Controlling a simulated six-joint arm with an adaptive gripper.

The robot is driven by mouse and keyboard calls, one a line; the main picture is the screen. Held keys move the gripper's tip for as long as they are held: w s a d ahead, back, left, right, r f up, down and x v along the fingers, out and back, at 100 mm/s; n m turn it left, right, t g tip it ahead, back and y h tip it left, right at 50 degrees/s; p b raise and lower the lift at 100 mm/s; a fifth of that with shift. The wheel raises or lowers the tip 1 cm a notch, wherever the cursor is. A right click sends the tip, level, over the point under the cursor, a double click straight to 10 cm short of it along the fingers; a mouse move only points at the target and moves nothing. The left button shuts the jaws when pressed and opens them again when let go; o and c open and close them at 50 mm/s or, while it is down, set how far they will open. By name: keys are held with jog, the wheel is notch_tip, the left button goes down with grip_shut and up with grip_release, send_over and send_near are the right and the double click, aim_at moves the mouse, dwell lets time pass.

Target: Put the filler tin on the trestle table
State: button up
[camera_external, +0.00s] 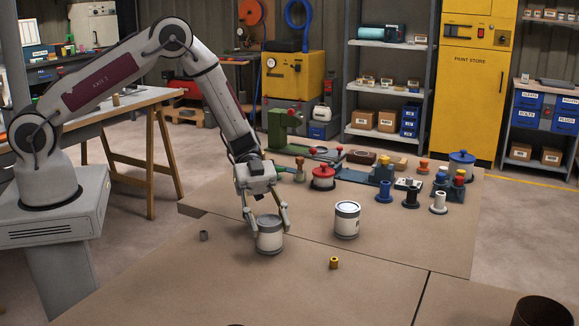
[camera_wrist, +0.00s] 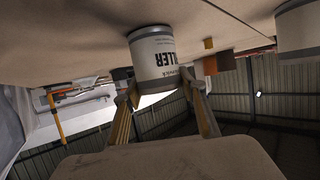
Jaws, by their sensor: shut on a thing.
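The filler tin (camera_external: 270,236) is a light tin with a grey band and rim; in the wrist view it (camera_wrist: 158,58) shows the letters "LLER". My gripper (camera_external: 268,223) is shut on it, one finger on each side, and the fingers also show in the wrist view (camera_wrist: 160,82). The tin is upright at the brown workbench top; I cannot tell whether it touches. The trestle table (camera_external: 150,98) has a pale top and wooden legs and stands at the back left, behind my arm.
A second similar tin (camera_external: 347,222) stands right of the held one. A yellow piece (camera_external: 334,263) and a grey piece (camera_external: 203,236) lie nearby. A small brown item (camera_external: 116,100) sits on the trestle table.

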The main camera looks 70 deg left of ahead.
jog(key=shift+f, duration=0.1)
jog(key=o, duration=1.4)
jog(key=shift+c, duration=0.2)
jog(key=shift+a+r, duration=0.15)
jog(key=shift+r, duration=0.05)
jog(key=v, duration=1.1)
jog(key=shift+a, duration=0.35)
jog(key=shift+w+r, duration=0.1)
jog(key=shift+r, duration=0.05)
